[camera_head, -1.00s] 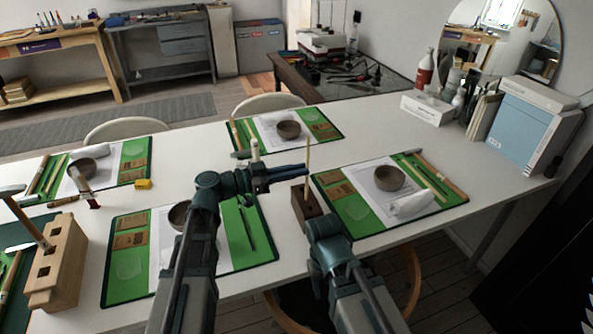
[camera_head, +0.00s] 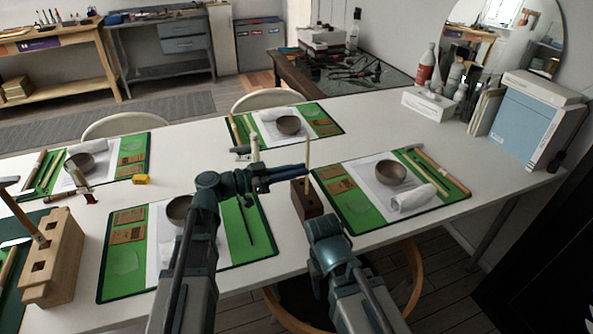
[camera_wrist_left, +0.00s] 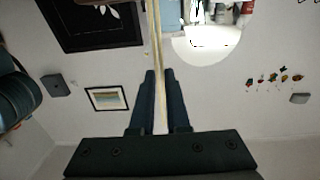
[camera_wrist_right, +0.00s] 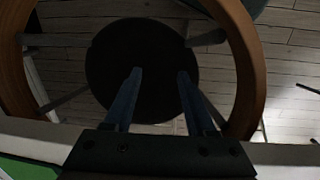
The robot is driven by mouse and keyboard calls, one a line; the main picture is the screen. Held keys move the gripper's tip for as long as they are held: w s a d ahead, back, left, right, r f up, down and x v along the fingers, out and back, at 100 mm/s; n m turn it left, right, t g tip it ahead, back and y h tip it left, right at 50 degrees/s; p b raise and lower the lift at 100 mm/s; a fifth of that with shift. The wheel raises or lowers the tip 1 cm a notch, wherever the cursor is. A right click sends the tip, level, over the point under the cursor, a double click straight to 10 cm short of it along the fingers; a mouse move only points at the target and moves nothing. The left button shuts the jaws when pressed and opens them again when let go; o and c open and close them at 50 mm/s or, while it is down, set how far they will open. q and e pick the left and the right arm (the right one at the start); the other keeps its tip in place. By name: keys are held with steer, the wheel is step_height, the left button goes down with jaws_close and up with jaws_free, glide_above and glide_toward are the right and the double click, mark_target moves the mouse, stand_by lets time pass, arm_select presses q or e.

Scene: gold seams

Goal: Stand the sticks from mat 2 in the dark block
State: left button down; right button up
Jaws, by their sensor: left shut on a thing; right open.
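My left gripper (camera_head: 300,169) is shut on a thin pale stick (camera_head: 308,152), held upright over the dark block (camera_head: 309,202). The left wrist view also shows the stick (camera_wrist_left: 157,55) between the fingers (camera_wrist_left: 158,74). The stick's lower end is at the block's top; I cannot tell whether it is in a hole. The dark block stands between the front middle mat (camera_head: 262,238) and the right mat (camera_head: 352,213). A thin dark stick (camera_head: 246,222) lies on the front middle mat. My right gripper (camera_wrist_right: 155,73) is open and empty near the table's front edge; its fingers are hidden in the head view.
The right mat holds a bowl (camera_head: 391,172), a white roll (camera_head: 412,197) and sticks. A white post (camera_head: 255,149) stands behind my left gripper. A large wooden block (camera_head: 57,262) stands at left. A round stool (camera_wrist_right: 140,65) is below my right gripper.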

stand_by(0.3)
arm_select(q)
steer(key=c, duration=0.8)
jaws_free()
steer(key=shift+v, duration=4.5)
step_height(320, 180, up, 6)
steer(key=p, duration=0.6)
